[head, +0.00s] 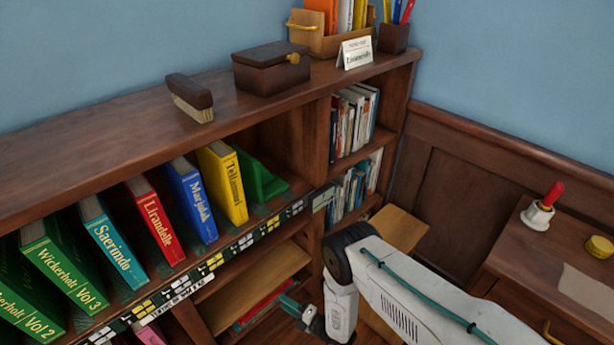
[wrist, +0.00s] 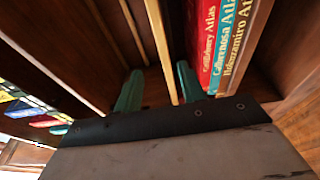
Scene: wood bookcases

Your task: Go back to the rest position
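My gripper (head: 300,312) is low in front of the bookcase's lower shelves, at the end of my white arm. In the wrist view its two green fingers (wrist: 158,88) stand apart. A pale wooden board edge (wrist: 160,45) shows in the gap between them, and I cannot tell how far beyond them it lies. No held object shows. A red atlas (wrist: 209,45) and other atlases stand to the right of the fingers in that view.
The bookcase top (head: 120,135) bears a brush (head: 190,97), a dark box (head: 271,68) and a sign (head: 355,53). Coloured volumes, such as a yellow book (head: 222,182), lean on the upper shelf. A cabinet (head: 520,262) with a red-handled stamp (head: 541,207) stands at right.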

